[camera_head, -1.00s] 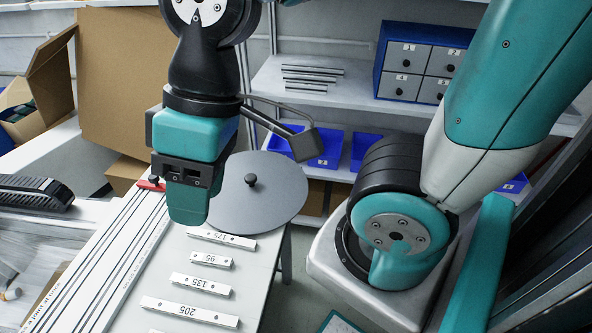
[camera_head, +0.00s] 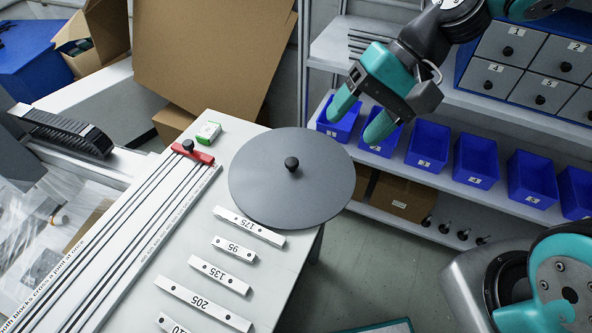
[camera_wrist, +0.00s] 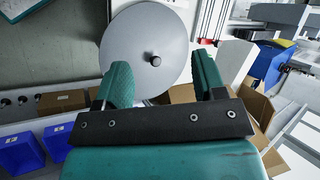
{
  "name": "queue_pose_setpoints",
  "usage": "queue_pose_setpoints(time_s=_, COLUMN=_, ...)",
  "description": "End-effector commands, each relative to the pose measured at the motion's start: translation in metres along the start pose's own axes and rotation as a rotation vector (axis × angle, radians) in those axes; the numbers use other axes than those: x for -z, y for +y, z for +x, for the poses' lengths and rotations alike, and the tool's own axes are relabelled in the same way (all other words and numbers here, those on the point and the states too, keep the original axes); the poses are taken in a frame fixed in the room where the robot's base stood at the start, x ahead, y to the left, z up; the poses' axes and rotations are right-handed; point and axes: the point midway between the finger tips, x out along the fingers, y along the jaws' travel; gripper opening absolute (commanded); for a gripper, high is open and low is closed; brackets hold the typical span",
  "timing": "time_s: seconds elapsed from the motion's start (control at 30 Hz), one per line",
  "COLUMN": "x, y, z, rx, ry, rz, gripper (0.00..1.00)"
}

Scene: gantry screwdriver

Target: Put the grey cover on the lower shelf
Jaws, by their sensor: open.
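The grey cover (camera_head: 270,196) is a flat round disc with a black knob (camera_head: 291,164) in its middle. It lies on the far right part of the white table and overhangs its right edge a little. My gripper (camera_head: 361,118) is open and empty, above and to the right of the cover, in front of the shelves. In the wrist view the cover (camera_wrist: 135,45) and its knob show beyond and between my open fingers (camera_wrist: 162,88). The lower shelf (camera_head: 385,214) is behind the table, under the row of blue bins.
Blue bins (camera_head: 428,145) stand in a row on the middle shelf; drawers (camera_head: 520,60) stand above. A cardboard box (camera_head: 403,197) and several black-knobbed items (camera_head: 445,228) occupy the lower shelf. White numbered blocks (camera_head: 205,303), a red-ended rail (camera_head: 195,152) and a small green box (camera_head: 208,132) lie on the table.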

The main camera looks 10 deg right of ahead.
Motion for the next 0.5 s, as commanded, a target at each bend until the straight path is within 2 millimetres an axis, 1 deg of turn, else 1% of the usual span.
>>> queue_pose_setpoints(time_s=0.03, x=0.023, y=0.015, z=0.013, rx=0.057, ry=-0.022, rz=0.164, gripper=0.64)
queue_pose_setpoints(time_s=0.1, x=0.050, y=0.032, z=0.025, rx=0.145, ry=-0.050, rz=0.383, gripper=0.64)
queue_pose_setpoints(time_s=0.17, x=0.071, y=0.048, z=0.035, rx=0.221, ry=-0.079, rz=0.571, gripper=0.64)
queue_pose_setpoints(time_s=0.2, x=0.084, y=0.059, z=0.042, rx=0.272, ry=-0.100, rz=0.691, gripper=0.64)
queue_pose_setpoints(time_s=0.33, x=0.117, y=0.094, z=0.060, rx=0.424, ry=-0.177, rz=1.033, gripper=0.64)
queue_pose_setpoints(time_s=0.4, x=0.128, y=0.110, z=0.068, rx=0.489, ry=-0.216, rz=1.174, gripper=0.64)
queue_pose_setpoints(time_s=0.5, x=0.138, y=0.126, z=0.075, rx=0.557, ry=-0.261, rz=1.316, gripper=0.64)
